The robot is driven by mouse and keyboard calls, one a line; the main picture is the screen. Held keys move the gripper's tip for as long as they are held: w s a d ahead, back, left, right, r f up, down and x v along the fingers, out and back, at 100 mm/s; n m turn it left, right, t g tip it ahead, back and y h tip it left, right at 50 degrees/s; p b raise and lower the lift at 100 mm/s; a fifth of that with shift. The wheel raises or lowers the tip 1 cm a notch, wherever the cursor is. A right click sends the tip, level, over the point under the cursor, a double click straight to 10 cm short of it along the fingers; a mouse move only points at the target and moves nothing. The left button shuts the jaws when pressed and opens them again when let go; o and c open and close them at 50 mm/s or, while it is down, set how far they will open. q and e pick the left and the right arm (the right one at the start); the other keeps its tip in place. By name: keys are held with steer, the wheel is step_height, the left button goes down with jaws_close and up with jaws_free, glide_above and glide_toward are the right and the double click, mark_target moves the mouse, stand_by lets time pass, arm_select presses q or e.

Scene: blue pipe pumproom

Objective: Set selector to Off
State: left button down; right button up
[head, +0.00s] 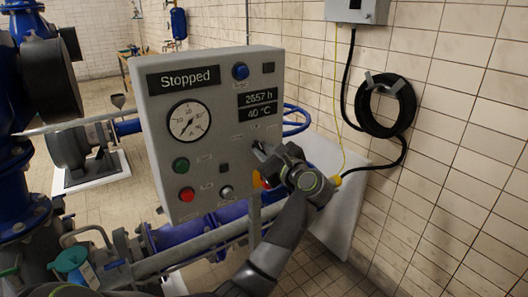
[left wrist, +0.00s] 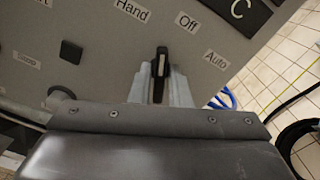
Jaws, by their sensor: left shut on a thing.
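The selector (left wrist: 161,66) is a small black knob with a pale line, on the grey control panel (head: 215,75). In the left wrist view, the labels Hand (left wrist: 132,10), Off (left wrist: 187,22) and Auto (left wrist: 215,60) sit around it. Its handle points up in that picture, between Hand and Off. My left gripper (head: 262,151) reaches the panel's lower right and is shut on the selector, with its pale fingers (left wrist: 160,88) on either side of the knob. My right gripper is not in view.
The panel's display (head: 183,80) reads Stopped. A gauge (head: 189,121), a green button (head: 181,164) and a red button (head: 187,194) are on its left. Blue pipes (head: 185,232) run below. A coiled black hose (head: 385,105) hangs on the tiled wall to the right.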

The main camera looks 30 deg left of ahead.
arm_select(q)
steer(key=m+p, duration=0.1)
steer(key=m, duration=0.3)
steer(key=shift+w+r, duration=0.1)
steer(key=shift+m, duration=0.4)
steer(key=c, duration=1.5)
jaws_free()
